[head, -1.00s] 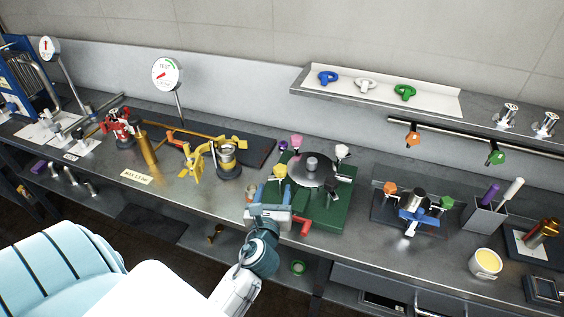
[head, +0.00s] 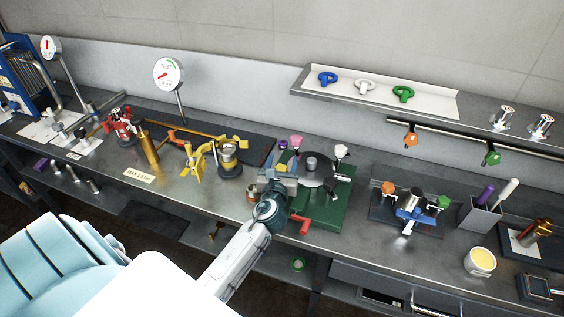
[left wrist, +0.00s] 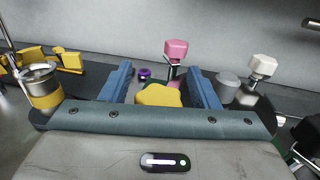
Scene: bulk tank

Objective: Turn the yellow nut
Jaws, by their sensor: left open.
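The yellow nut (left wrist: 158,95) shows in the left wrist view between the two blue fingers of my left gripper (left wrist: 163,84). The fingers stand apart, one on each side of it, with gaps visible; I cannot tell how deep they reach around it. In the head view my left gripper (head: 279,170) is over the left side of the green fixture (head: 330,212) and covers most of the nut. My right gripper is not in view.
A pink knob (left wrist: 176,48) and a purple nut (left wrist: 144,73) are beyond the yellow nut. A white knob (left wrist: 263,66) is to the right. The fixture carries a grey disc (head: 316,172) and a red handle (head: 300,224). A steel cup with yellow band (left wrist: 42,88) stands left.

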